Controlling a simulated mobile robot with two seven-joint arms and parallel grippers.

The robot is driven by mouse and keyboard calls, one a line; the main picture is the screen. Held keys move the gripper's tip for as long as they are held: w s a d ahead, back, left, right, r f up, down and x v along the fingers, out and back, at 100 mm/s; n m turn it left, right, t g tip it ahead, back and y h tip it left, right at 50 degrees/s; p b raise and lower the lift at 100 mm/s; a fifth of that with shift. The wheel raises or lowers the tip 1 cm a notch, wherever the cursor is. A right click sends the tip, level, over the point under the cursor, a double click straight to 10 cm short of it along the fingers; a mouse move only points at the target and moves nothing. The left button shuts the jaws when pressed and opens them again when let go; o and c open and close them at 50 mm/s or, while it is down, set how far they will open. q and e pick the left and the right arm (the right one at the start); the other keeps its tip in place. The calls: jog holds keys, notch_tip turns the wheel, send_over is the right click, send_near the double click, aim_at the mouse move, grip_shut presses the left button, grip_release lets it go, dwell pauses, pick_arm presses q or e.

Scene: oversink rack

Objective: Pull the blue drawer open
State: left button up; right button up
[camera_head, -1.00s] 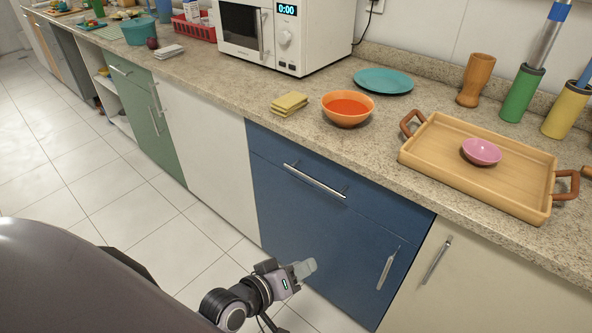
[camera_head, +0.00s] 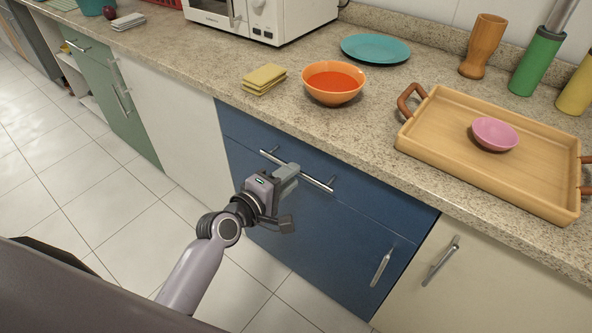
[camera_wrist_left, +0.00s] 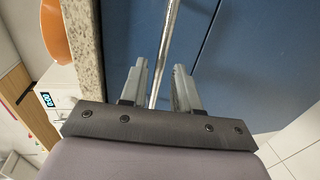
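The blue drawer (camera_head: 372,205) is the top front of the blue cabinet, just under the counter, and it sits flush and closed. A horizontal silver bar handle (camera_head: 317,181) runs across it. My left gripper (camera_head: 286,172) is at the left-middle part of this handle and hides some of it. In the left wrist view the handle (camera_wrist_left: 169,35) passes between the two parted fingers of the gripper (camera_wrist_left: 160,72), with gaps on both sides. The fingers look open. My right gripper is not in view.
Below the drawer is a blue door with a slanted-looking silver handle (camera_head: 381,266). On the counter stand an orange bowl (camera_head: 333,95), yellow sponges (camera_head: 264,77), a teal plate (camera_head: 375,47) and a wooden tray (camera_head: 430,145) with a pink bowl (camera_head: 495,133). The tiled floor is clear.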

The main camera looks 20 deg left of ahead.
pick_arm(q)
jog(key=shift+x, duration=1.75)
jog(key=shift+c, duration=0.3)
grip_shut()
jog(key=shift+a, duration=0.1)
